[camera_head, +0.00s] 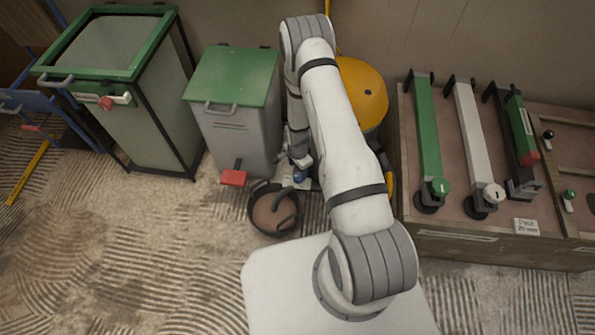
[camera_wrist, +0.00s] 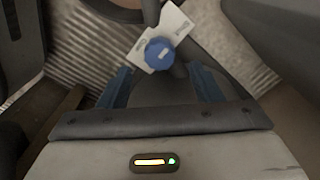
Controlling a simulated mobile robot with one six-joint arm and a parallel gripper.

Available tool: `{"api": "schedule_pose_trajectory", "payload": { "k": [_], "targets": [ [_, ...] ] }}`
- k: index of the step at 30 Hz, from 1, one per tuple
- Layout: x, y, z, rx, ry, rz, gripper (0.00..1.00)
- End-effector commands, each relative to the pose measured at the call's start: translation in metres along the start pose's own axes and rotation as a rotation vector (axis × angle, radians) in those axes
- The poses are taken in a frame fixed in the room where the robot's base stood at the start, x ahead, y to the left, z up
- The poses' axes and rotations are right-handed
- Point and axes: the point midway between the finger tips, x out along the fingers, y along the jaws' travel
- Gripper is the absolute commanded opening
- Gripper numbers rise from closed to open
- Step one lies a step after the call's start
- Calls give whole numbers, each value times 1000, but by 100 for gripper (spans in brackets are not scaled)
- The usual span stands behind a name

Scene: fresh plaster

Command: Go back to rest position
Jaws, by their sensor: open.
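My gripper (camera_wrist: 160,78) shows in the wrist view with its two blue fingers apart. It is open, and nothing is held between the fingers. A round blue knob (camera_wrist: 159,53) on a white label plate (camera_wrist: 174,24) lies just beyond the fingertips, roughly centred between them; I cannot tell how far below. In the head view my arm reaches away from my base, and my gripper (camera_head: 300,163) is low beside the grey bin, partly hidden by the arm.
A grey bin with a green lid (camera_head: 232,80) and red pedal (camera_head: 233,177) stands left of my arm. A dark round pan (camera_head: 262,212) is on the floor. A yellow rounded tank (camera_head: 362,92) stands behind my arm. A bench (camera_head: 450,247) with levers is at right; a green-rimmed bin (camera_head: 150,120) at left.

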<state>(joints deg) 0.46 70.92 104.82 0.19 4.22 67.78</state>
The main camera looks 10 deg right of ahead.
Motion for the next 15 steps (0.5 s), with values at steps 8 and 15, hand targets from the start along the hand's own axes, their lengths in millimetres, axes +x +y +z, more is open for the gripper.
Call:
{"api": "schedule_pose_trajectory", "payload": {
  "k": [8, 15],
  "targets": [
    [-20, 0, 0, 0, 0, -1, 59],
    [-19, 0, 0, 0, 0, 0, 59]
  ]
}}
